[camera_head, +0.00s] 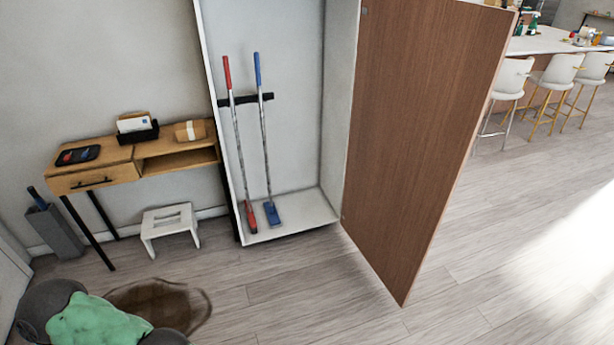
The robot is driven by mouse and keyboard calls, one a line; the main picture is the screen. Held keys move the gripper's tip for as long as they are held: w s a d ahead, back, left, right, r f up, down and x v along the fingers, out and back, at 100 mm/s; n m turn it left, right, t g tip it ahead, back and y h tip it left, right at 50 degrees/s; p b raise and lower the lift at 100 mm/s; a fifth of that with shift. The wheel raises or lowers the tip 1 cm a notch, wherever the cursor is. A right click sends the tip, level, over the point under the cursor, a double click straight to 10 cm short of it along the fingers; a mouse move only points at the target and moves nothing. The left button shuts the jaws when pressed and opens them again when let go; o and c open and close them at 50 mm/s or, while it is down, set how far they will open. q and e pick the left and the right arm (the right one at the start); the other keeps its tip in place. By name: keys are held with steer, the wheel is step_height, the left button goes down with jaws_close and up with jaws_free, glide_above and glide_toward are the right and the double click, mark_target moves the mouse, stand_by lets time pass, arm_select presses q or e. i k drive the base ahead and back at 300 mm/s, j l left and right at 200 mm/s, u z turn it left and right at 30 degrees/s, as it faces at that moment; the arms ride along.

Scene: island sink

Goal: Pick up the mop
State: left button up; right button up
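Two long-handled cleaning tools stand upright, leaning slightly, inside an open tall white cabinet (306,213). One has a red grip and a narrow red head (251,217). The other has a blue grip and a flat blue head (272,213). Both heads rest at the cabinet floor, and the metal shafts pass a dark rack (246,99) on the back wall. I cannot tell for sure which of the two is the mop. Neither of my grippers is in view.
The brown cabinet door (420,130) stands wide open on the right. A wooden desk (110,172) and white stool (170,226) stand left. Floor before the cabinet is clear.

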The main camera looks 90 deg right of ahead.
mark_target(271, 212)
steer(key=z, duration=2.85)
steer(key=i+l, duration=0.2)
steer(key=i, duration=0.35)
steer(key=i+l+u, duration=0.15)
steer(key=i, duration=0.4)
